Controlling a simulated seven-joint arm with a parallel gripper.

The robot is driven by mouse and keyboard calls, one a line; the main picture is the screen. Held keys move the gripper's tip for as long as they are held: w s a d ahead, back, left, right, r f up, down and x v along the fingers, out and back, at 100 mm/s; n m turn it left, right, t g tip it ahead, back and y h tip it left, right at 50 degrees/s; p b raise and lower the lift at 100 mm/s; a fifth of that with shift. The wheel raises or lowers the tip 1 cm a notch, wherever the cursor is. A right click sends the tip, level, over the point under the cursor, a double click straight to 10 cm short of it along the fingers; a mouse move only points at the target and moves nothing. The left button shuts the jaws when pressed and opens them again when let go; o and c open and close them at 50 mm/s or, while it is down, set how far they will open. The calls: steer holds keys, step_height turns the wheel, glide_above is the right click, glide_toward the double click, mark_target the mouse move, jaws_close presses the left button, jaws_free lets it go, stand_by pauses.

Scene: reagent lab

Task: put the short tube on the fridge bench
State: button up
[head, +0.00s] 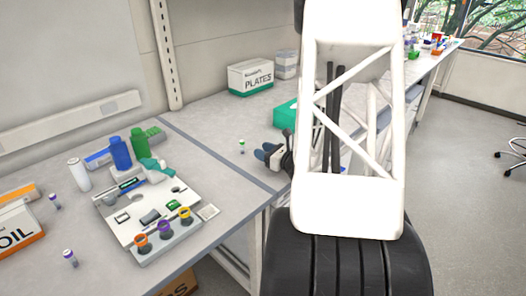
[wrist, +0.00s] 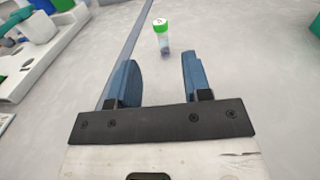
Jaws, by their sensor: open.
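A short clear tube with a green cap (head: 241,146) stands upright on the bench, past the dark seam. In the wrist view the tube (wrist: 162,38) is ahead of the fingertips, roughly in line with the gap between them, with something dark in its lower part. My gripper (head: 264,153) is just right of the tube in the head view, low over the bench. In the wrist view its two blue fingers (wrist: 160,68) are apart, with only bench between them. Two tubes with purple caps (head: 70,258) (head: 54,201) stand at the left. I cannot tell which bench is the fridge bench.
A white tray (head: 112,222) with coloured-ring holders lies left of the seam, with blue (head: 121,153) and green bottles (head: 139,146) behind it. A PLATES box (head: 250,78) stands at the back, and a green box (head: 285,115) is behind my gripper. Bench around the tube is clear.

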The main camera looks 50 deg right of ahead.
stand_by(0.5)
steer(key=shift+w+a+r+y, duration=0.2)
steer(key=shift+a+r+y, duration=0.1)
steer(key=shift+a, duration=0.25)
steer(key=s+a+r+n+g+y, duration=0.1)
steer(key=a+r+n+g+y, duration=0.2)
steer(key=a+n, duration=0.5)
steer(key=s+a+r+n+g+y, duration=0.1)
steer(key=a+r+n+g+y, duration=0.3)
steer(key=a, duration=0.9)
steer(key=s+a+r+n+g, duration=0.1)
steer(key=a+r+n+g, duration=0.3)
steer(key=a, duration=0.6)
steer(key=s+a+r+n+g+h, duration=0.2)
steer(key=s+a+n+h, duration=0.3)
steer(key=s+n, duration=0.4)
steer(key=s+a+r+n+g+h, duration=0.2)
steer(key=s+a+n+h, duration=0.3)
steer(key=s+a+n, duration=0.3)
steer(key=shift+s+r+n, duration=0.6)
steer(key=shift+s+r, duration=0.25)
steer(key=shift+s, duration=0.25)
